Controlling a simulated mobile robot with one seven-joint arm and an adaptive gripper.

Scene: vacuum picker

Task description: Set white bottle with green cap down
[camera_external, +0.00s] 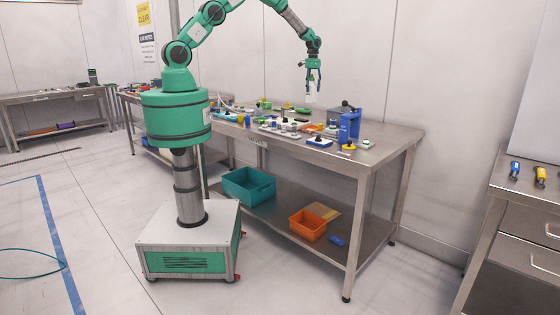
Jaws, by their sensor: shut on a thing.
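My gripper (312,84) points down above the steel table (385,148). It is shut on a small white object (310,98), which looks like the white bottle. The bottle hangs roughly upright between the fingers and appears to be above the tabletop, but the exact gap is hard to judge. Its green cap cannot be made out at this size; the fingers may hide it.
Several small items crowd the tabletop below the gripper. A blue press-like tool (350,124) stands to the right, with a blue tray (319,142) in front. A teal bin (248,187) and orange bin (307,226) sit on the lower shelf.

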